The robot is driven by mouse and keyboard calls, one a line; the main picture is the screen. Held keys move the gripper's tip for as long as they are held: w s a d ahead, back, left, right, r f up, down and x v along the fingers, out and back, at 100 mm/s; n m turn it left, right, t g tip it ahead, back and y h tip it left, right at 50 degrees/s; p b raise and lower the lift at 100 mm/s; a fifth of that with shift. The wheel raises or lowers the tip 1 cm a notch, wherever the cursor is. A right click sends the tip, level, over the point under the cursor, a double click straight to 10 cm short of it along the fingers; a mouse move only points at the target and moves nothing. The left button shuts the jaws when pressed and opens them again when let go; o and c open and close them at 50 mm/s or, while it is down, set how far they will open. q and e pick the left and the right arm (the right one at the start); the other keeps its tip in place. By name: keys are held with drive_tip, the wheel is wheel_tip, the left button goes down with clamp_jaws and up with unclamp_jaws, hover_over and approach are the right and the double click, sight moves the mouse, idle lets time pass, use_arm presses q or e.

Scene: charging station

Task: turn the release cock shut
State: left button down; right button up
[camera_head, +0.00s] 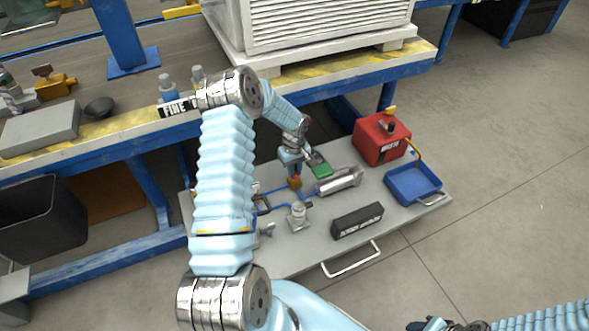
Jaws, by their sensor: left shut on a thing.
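My left gripper (293,177) reaches down from above to the blue pipework (270,191) on the grey panel. It is shut on a small orange-brown fitting (295,184), which looks like the release cock. The fingers hide much of the cock, so its handle angle cannot be told. A silver cylinder (340,181) lies just right of the gripper, and a small silver fitting (299,214) stands just below it.
The grey panel (290,255) also holds a green-faced device (321,168), a black labelled box (357,221), a red can (381,139) and a blue tray (411,186). The workbench edge (350,70) stands behind and above it. A dark bin (42,225) is at left. Floor at right is clear.

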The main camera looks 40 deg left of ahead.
use_arm(q)
drive_tip(key=shift+m, duration=0.4)
drive_tip(key=m+b, duration=0.1)
drive_tip(key=m, duration=0.1)
drive_tip(key=shift+m, duration=0.4)
drive_tip(key=m+b, duration=0.1)
drive_tip(key=m, duration=0.3)
drive_tip(key=shift+s+a+m, duration=0.1)
drive_tip(key=shift+m, duration=0.2)
drive_tip(key=m, duration=0.4)
drive_tip(key=shift+a+m, duration=0.1)
drive_tip(key=shift+m, duration=0.2)
drive_tip(key=m, duration=0.5)
drive_tip(key=shift+a+b, duration=0.1)
drive_tip(key=shift+b, duration=0.2)
drive_tip(key=c, duration=1.1)
unclamp_jaws()
drive_tip(key=shift+r, duration=0.1)
